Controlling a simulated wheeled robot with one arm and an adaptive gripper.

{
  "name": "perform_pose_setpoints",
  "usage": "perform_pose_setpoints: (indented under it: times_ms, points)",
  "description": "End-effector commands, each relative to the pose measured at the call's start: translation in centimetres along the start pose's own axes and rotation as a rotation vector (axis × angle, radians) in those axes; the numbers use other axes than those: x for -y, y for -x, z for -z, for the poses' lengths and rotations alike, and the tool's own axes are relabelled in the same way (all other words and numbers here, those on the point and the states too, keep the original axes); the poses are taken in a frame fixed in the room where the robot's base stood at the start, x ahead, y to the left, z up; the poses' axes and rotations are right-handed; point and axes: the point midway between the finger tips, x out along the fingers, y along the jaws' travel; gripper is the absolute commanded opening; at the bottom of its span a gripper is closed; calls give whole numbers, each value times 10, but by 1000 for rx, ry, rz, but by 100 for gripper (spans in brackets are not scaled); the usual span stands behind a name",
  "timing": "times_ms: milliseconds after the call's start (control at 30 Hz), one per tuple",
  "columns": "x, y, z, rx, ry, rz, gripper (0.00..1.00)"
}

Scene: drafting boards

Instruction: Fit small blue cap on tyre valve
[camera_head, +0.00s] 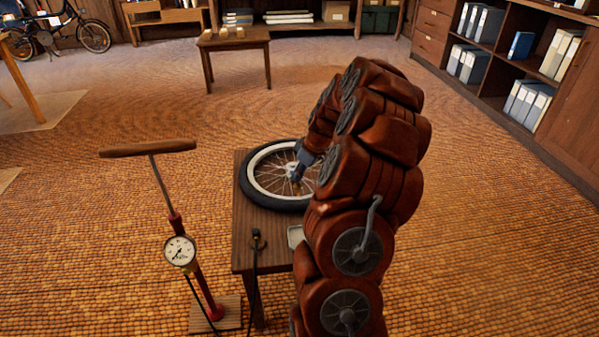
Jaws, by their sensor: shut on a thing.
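A spoked wheel with a black tyre (247,188) and a pale rim lies flat on a small wooden table (241,255). My gripper (295,174) is over the inside of the wheel, near the hub and spokes, and points down and to the left. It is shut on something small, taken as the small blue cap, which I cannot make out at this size. The tyre valve is also too small to tell apart from the spokes and fingers. My arm hides the right part of the wheel and table.
A floor pump (180,252) with a wooden handle and gauge stands left of the table. A black hose end (257,240) rests at the table's front edge. A small pale tray (296,236) sits beside my arm, partly hidden. Open floor lies behind the table.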

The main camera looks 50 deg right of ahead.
Motion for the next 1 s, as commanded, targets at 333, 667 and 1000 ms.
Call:
perform_pose_setpoints:
  times_ms: [333, 667, 1000]
  points:
    - [0, -7, -3, 0, 0, 1, 5]
    - [1, -13, -6, 1, 0, 1, 5]
    - [1, -20, -8, 1, 1, 1, 5]
